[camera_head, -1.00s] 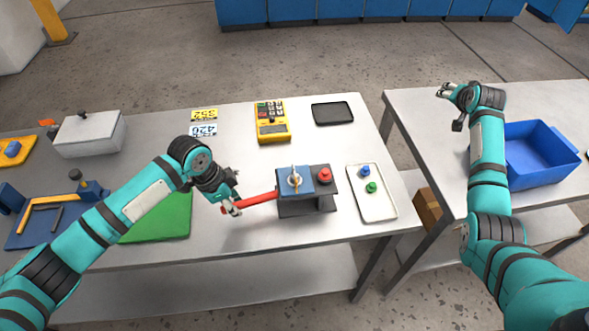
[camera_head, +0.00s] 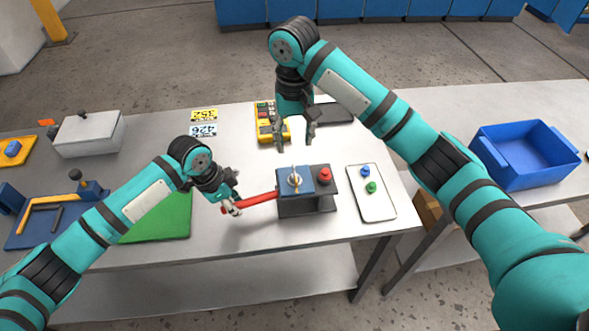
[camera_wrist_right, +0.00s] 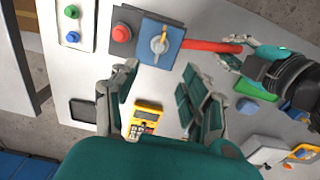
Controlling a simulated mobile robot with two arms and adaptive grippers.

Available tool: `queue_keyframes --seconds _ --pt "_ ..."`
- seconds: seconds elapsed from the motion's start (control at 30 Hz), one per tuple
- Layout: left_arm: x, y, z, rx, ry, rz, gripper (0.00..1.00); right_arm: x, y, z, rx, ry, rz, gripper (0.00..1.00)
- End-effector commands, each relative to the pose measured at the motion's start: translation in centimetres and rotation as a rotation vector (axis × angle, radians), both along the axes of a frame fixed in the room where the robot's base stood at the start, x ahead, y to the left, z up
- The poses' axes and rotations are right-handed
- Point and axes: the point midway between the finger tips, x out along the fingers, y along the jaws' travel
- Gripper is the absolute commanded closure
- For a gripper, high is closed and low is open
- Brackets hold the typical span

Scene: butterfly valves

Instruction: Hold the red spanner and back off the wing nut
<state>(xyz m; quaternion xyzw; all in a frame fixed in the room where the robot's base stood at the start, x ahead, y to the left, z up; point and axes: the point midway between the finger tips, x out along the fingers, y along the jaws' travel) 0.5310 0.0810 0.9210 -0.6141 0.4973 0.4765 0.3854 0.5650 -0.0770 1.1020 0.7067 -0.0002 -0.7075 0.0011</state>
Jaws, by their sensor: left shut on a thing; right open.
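The red spanner (camera_head: 258,200) reaches from my left gripper to the blue-topped block on the stand. My left gripper (camera_head: 233,207) is shut on its free end. The wing nut (camera_head: 295,180) sits on the blue plate (camera_head: 310,178) with a pale upright wing; in the right wrist view the wing nut (camera_wrist_right: 159,43) shows at the middle of the blue plate. My right gripper (camera_head: 296,138) is open and empty, pointing down just behind the stand, apart from the nut. In the right wrist view its open fingers (camera_wrist_right: 155,90) straddle the space before the plate.
A red knob (camera_head: 324,174) stands beside the blue plate. A white tray (camera_head: 377,208) with a blue and a green knob lies to the right. A yellow multimeter (camera_head: 265,128) and black tray (camera_head: 336,113) lie behind. A blue bin (camera_head: 530,165) is far right.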

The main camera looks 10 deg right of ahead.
Motion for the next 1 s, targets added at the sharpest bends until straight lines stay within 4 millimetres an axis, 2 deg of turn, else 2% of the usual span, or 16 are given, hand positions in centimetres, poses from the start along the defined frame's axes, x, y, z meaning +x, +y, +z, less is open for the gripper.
queue_keyframes --seconds 0.4,0.6,0.73,1.0 --pt "-0.1 0.0 0.0 0.002 0.002 -0.003 1.00 -0.1 -0.1 -7.7 -0.002 0.004 -0.003 0.53" --pt "-0.1 0.0 0.0 0.002 0.002 -0.003 1.00 0.0 -0.1 -10.5 0.000 0.003 -0.003 0.53" --pt "-0.1 0.0 0.0 0.002 0.002 -0.003 1.00 0.0 -0.1 -11.3 0.000 0.001 -0.002 0.53" --pt "-0.1 0.0 0.0 0.002 0.002 -0.003 1.00 0.0 -0.1 -11.5 0.001 0.001 -0.002 0.53"
